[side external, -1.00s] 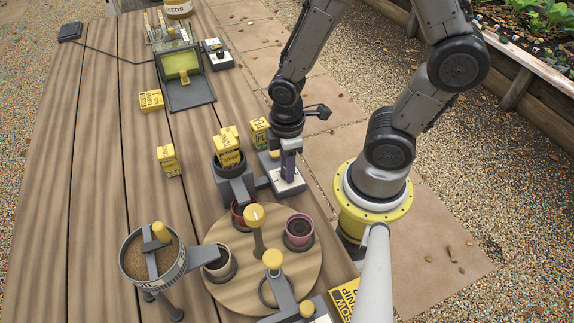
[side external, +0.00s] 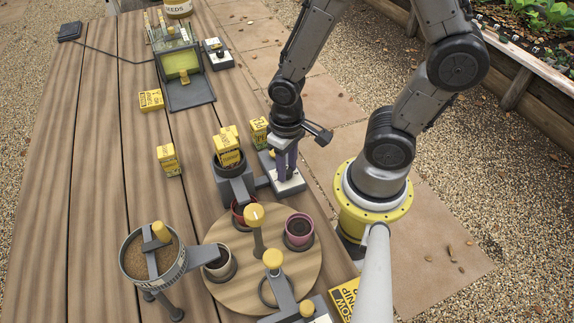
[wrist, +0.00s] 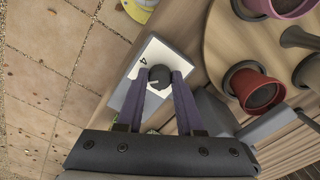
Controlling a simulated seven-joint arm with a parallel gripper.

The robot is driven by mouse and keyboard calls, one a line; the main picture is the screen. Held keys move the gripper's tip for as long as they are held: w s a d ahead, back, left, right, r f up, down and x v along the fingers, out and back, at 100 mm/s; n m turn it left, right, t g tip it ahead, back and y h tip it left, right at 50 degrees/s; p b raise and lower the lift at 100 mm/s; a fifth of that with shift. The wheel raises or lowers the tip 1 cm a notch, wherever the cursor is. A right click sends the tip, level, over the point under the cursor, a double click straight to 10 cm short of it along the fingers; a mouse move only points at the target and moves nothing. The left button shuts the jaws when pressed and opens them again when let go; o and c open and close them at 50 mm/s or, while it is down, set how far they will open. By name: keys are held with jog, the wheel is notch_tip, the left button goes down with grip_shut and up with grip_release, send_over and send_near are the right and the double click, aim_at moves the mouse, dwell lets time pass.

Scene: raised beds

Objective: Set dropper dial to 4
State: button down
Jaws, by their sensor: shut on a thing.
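The dropper dial (wrist: 160,77) is a dark round knob on a white plate (wrist: 154,54) with a printed 4 near the plate's upper left. A pale mark shows on the knob's left part, pointing roughly left in the wrist view; it does not point at the 4. My gripper (wrist: 160,75) is shut on the dial, with one purple finger on each side. In the side view my gripper (side external: 287,177) points straight down at the white plate (side external: 292,187), and its fingers hide the knob. The dropper's dark cup (side external: 233,171) with yellow seed packets stands left of the plate.
A round wooden turntable (side external: 222,286) with several pots stands in front of the dropper. A soil-filled sieve (side external: 150,262) is at the front left. Another white control box (side external: 218,54) sits farther back. The left of the table is mostly clear.

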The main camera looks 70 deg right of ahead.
jog(key=m, duration=0.4)
jog(key=shift+m, duration=2.6)
jog(key=c, duration=0.5)
grip_release()
jog(key=shift+c, duration=0.2)
notch_tip(320, 180, up, 14)
